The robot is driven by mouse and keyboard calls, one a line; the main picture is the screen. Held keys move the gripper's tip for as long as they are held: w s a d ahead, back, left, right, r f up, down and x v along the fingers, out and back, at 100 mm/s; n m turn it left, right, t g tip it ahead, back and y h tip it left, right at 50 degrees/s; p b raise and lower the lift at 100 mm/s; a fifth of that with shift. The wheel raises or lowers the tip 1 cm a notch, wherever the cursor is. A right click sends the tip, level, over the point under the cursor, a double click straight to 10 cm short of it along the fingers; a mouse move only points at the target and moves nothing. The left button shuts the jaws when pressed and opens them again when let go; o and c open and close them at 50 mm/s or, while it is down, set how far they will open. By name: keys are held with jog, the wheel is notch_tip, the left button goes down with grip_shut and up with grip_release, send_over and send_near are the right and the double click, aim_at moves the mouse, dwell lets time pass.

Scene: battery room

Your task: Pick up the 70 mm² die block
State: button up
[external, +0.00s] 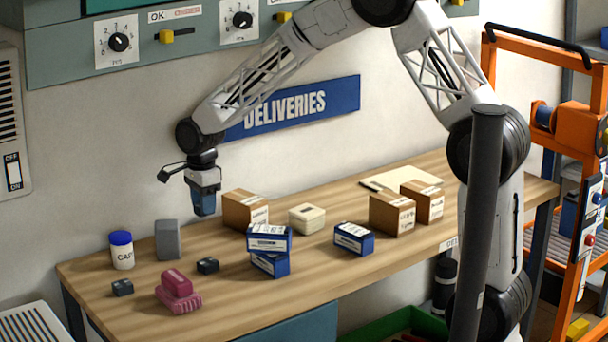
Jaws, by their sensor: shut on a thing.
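My gripper (204,211) is at the left part of the bench, raised above the wood and pointing down. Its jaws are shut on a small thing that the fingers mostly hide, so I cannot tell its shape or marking. Two small dark grey blocks lie on the bench. One block (207,265) is below my gripper, apart from it. The other block (122,287) is near the front left edge. Both look like die blocks, but no size marking is readable, so I cannot tell which is the 70 mm² one.
On the wooden bench (320,285) stand a blue-lidded white jar (121,252), a grey block (167,240), a pink tool-like object (177,290), blue-white boxes (270,264), a cream box (307,219) and cardboard boxes (392,215). Free wood lies along the front.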

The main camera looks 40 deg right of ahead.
jog(key=s+a, duration=0.4)
jog(key=s, duration=0.4)
jog(key=s+a, duration=0.5)
jog(key=s, duration=0.4)
jog(key=shift+f, duration=0.2)
